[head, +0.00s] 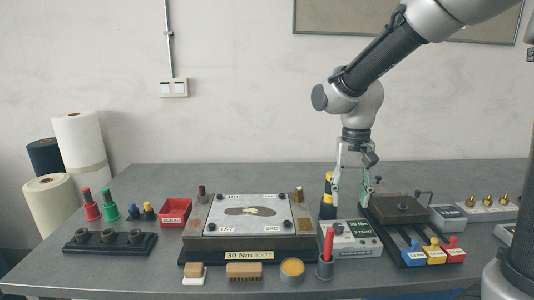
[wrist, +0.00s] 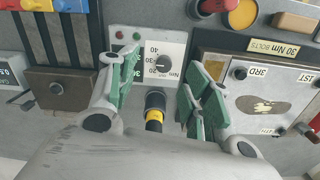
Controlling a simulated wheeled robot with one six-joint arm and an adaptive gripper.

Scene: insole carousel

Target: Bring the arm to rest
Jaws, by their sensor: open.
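My gripper (head: 352,190) hangs from my arm over the right part of the grey table (head: 135,185), pointing down. Its green-padded fingers stand apart, and nothing is held between them. In the wrist view my gripper (wrist: 155,100) is open above a black and yellow cylindrical tool (wrist: 154,112). That tool (head: 328,195) stands upright beside the grey control box (head: 350,238) in the head view, behind and left of the fingers. Whether the fingers touch anything cannot be told.
The plate fixture (head: 247,243) marked 30 Nm is left of my gripper. A dark block (head: 400,208) and blue, yellow and red blocks (head: 433,252) are to the right. A red screwdriver (head: 328,243) stands in a holder in front.

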